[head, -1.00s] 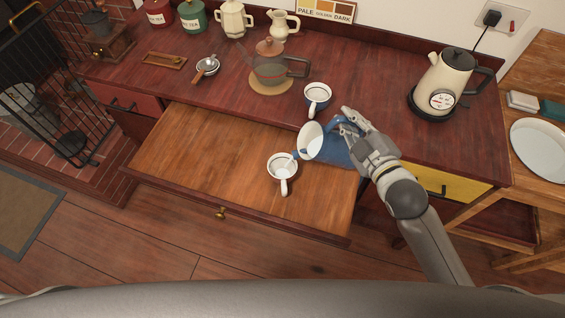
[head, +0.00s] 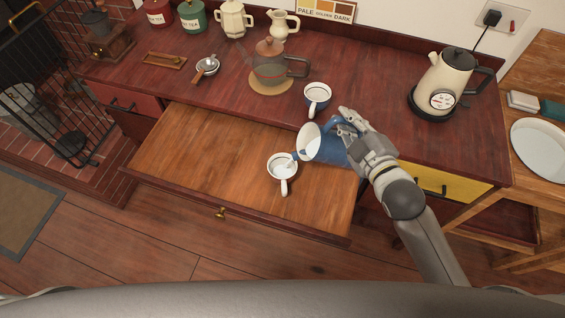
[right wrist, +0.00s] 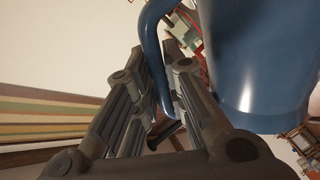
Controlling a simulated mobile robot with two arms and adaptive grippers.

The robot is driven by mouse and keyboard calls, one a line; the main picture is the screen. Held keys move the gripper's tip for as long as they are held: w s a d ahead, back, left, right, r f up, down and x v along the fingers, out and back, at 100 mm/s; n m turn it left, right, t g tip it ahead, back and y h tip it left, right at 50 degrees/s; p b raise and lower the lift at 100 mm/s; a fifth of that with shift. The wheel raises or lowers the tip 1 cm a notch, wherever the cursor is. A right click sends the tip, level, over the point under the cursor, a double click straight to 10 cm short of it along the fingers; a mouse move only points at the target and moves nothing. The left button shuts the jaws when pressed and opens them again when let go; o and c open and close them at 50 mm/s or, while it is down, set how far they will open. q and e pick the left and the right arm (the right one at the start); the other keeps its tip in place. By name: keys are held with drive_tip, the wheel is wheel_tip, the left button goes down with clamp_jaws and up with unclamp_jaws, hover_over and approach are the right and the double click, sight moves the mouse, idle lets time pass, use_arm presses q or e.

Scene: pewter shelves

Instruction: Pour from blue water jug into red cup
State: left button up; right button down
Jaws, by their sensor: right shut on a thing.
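The blue water jug (head: 335,152) lies tipped on its side in the air, with its white-lined mouth facing left. My right gripper (head: 350,119) is shut on its handle; the jug and handle also fill much of the right wrist view (right wrist: 262,60). A cup (head: 282,165) stands upright at the jug's lip, on the pulled-out wooden board, its handle toward me. It looks white and I see no red on it. The jug's lip is over the cup's right rim. A small bluish streak shows there, and pale liquid seems to lie in the cup. My left gripper is not in view.
A glass teapot (head: 269,68) sits on a round mat further back. A cream kettle (head: 446,82) stands at the right. The board's left half (head: 190,145) is clear.

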drive_tip(key=shift+a+r+n, duration=0.3)
drive_tip(key=shift+a, duration=0.05)
idle(1.1)
drive_tip(key=shift+a+r, duration=0.15)
drive_tip(key=shift+a, duration=0.05)
idle(0.8)
